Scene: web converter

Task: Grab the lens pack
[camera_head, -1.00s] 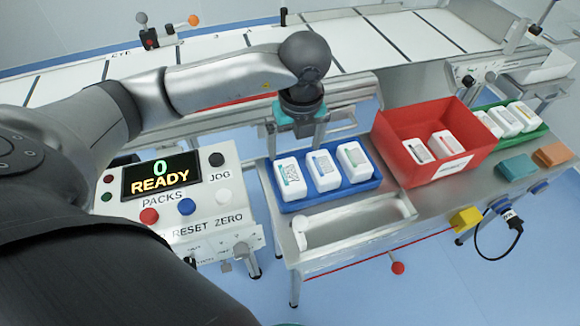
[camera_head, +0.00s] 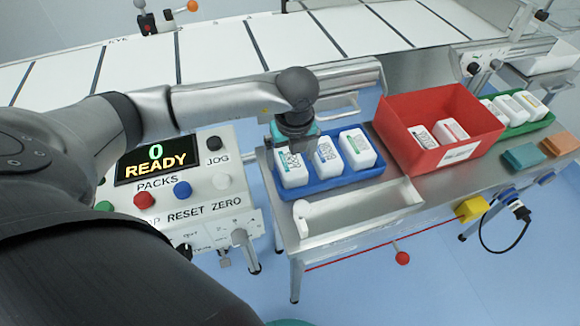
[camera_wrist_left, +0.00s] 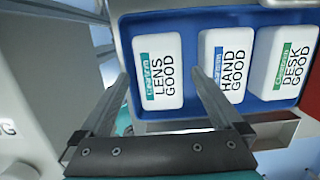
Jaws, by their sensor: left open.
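The lens pack (camera_wrist_left: 158,72) is a white pack with a teal label strip reading LENS GOOD in the left wrist view. It lies at the left end of the blue tray (camera_wrist_left: 185,122), and shows in the head view (camera_head: 291,172) too. My left gripper (camera_wrist_left: 160,76) is open, one finger on either side of the lens pack in that picture; contact cannot be told. In the head view my left gripper (camera_head: 298,148) hangs over the tray's left end and covers part of the pack. My right gripper is not in view.
The HAND pack (camera_wrist_left: 226,65) and DESK pack (camera_wrist_left: 283,62) sit to the right in the same tray. A red bin (camera_head: 400,112) holds two packs, and a green tray (camera_head: 520,128) holds several. A console (camera_head: 225,182) stands left. The conveyor (camera_head: 200,55) runs behind.

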